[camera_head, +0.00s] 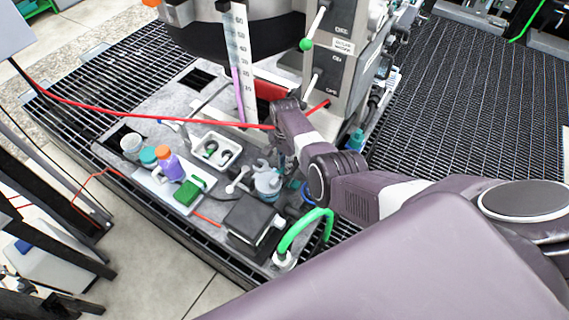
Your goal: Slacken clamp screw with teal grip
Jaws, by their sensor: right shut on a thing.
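My right arm comes in from the lower right and bends at the wrist over the grey worktop. My left gripper is not in view.
A green hose (300,226) curves near my arm. A red cable (150,118) crosses behind.

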